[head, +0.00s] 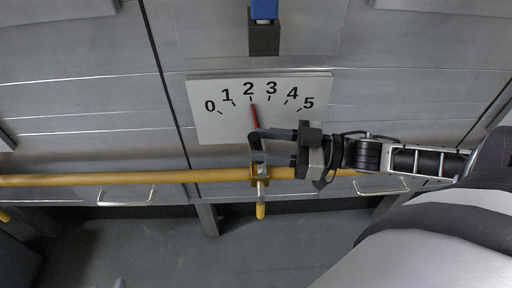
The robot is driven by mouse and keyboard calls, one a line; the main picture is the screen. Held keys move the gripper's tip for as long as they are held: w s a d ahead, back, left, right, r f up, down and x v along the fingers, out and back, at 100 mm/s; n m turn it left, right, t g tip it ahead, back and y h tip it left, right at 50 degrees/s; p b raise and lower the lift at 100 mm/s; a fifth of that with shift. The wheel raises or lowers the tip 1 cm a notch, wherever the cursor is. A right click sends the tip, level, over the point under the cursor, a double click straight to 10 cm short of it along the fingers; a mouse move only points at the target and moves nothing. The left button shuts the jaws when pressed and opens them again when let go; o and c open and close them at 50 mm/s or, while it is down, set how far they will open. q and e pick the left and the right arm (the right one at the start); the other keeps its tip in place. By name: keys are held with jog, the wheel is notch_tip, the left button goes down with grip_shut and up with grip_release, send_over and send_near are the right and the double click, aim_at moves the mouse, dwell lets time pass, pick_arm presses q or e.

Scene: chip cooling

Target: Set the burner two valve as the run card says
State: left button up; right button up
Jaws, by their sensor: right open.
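A white dial plate (215,127) with marks 0 to 5 is on the metal front. A red pointer (254,116) points at about the 2. Below it a valve (261,172) sits on the yellow pipe, with a yellow-tipped handle (260,210) pointing down. My right gripper (255,146) comes in from the right. Its fingers are open, one above and one below the dark valve part under the pointer. Contact cannot be told. The run card is not visible. My left gripper is not in view.
The yellow pipe (100,179) runs across the metal front. Drawer handles (126,196) sit below it on both sides. A blue and dark block (264,30) hangs above the dial. The grey floor (290,245) below is largely clear.

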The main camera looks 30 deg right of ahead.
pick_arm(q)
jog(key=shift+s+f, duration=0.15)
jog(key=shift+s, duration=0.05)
pick_arm(e)
jog(key=shift+x, duration=1.2)
